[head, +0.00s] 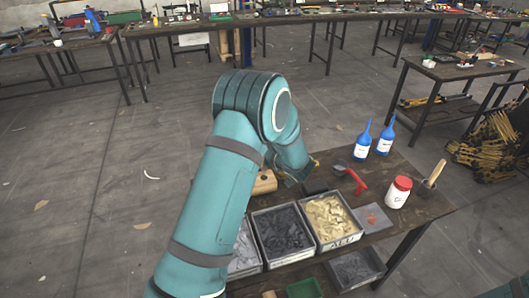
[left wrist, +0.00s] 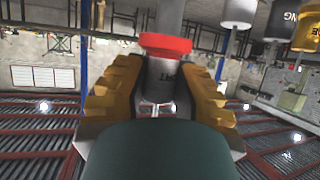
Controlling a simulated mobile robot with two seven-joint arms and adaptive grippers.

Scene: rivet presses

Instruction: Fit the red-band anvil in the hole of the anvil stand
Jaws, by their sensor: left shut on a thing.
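The red-band anvil (left wrist: 165,46) is a grey metal cylinder with a bright red ring, seen in the left wrist view between the ribbed yellow-brown fingers. My left gripper (left wrist: 158,95) is shut on it. In the head view my left arm hides the gripper and the anvil, above the bench near its back left. A light wooden block (head: 264,183) sits there, partly covered by my arm; I cannot tell whether it is the anvil stand, and no hole shows clearly. My right gripper is not in view.
Bins of dark parts (head: 283,232) and pale parts (head: 329,221) stand on the bench front. To the right are a red-handled tool (head: 352,179), blue bottles (head: 363,141), a red-lidded jar (head: 398,192) and a brush pot (head: 428,187). Open floor lies left.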

